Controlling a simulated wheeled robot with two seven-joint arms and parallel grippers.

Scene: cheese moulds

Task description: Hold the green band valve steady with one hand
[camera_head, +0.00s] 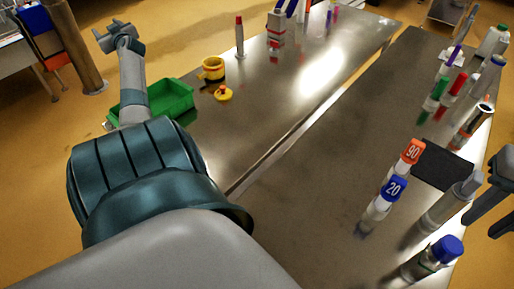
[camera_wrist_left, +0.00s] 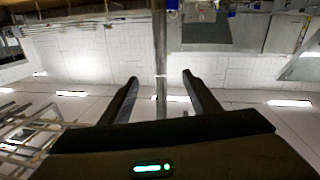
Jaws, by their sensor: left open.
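A small upright cylinder with a green band (camera_head: 437,88) stands on the right-hand metal table; it may be the green band valve, but it is too small to be sure. My left gripper (camera_head: 112,31) is raised at the upper left, beyond the green crate and far from that cylinder. The left wrist view shows its two fingers (camera_wrist_left: 160,80) spread with nothing between them. My right gripper (camera_head: 482,226) is partly cut off at the right edge, beside the table. Its dark fingers look apart and empty.
A green crate (camera_head: 172,103), a yellow cup (camera_head: 212,69) and a yellow piece (camera_head: 223,94) are on the left. The right table carries a red-banded cylinder (camera_head: 457,84), orange-labelled (camera_head: 412,151) and blue-labelled (camera_head: 394,189) pieces, a blue-capped bottle (camera_head: 447,248) and a black mat (camera_head: 443,165).

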